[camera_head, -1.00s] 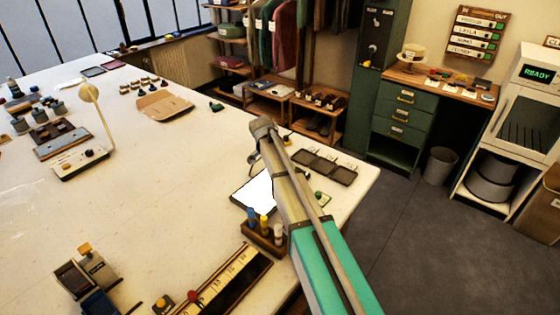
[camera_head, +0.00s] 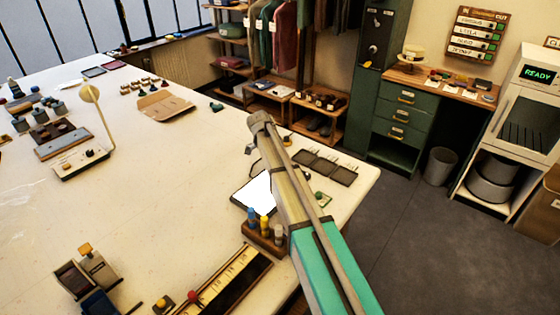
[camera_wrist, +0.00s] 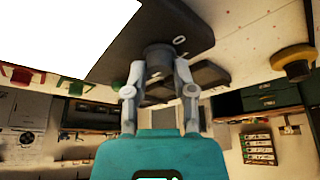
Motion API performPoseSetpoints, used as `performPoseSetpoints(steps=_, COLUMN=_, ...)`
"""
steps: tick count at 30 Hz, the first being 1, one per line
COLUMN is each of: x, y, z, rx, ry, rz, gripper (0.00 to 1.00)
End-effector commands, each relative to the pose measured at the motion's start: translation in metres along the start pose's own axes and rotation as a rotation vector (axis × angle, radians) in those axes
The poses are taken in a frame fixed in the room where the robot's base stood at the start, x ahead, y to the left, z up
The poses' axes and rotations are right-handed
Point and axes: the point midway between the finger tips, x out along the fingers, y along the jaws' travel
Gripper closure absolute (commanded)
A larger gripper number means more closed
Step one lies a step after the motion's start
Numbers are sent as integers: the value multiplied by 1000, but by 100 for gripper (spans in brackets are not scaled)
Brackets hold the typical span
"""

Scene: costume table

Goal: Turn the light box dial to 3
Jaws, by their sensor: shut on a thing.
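The light box shows as a bright white panel (camera_head: 255,192) near the right end of the table in the head view, partly hidden behind my arm. In the wrist view its white panel (camera_wrist: 60,35) fills the upper left, with a dark casing (camera_wrist: 118,58) beside it. A grey round dial (camera_wrist: 158,57) stands on that casing, with a pale mark like a 0 near it. My gripper (camera_wrist: 158,75) has one finger on each side of the dial and is shut on it. The dial's pointer and its other marks cannot be made out.
A wooden rack with coloured bottles (camera_head: 264,235) stands close in front of the light box. A dark sectioned tray (camera_head: 325,165) lies just right of my arm. A yellow-topped round thing (camera_wrist: 293,62) shows at right in the wrist view. The table's middle is clear.

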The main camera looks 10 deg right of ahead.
Motion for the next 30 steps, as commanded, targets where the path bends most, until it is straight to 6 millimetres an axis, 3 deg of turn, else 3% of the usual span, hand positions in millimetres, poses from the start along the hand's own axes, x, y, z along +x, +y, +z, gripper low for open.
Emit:
performPoseSetpoints(steps=5, x=0, y=1, z=2, rx=-2, ry=-5, rz=2, gripper=100)
performPoseSetpoints(steps=6, x=0, y=1, z=2, rx=-2, ry=-5, rz=2, gripper=62)
performPoseSetpoints(steps=11, x=0, y=1, z=1, rx=-2, ry=-3, rz=1, gripper=33)
performPoseSetpoints(steps=30, x=0, y=1, z=0, rx=-43, ry=-1, rz=-19, gripper=32)
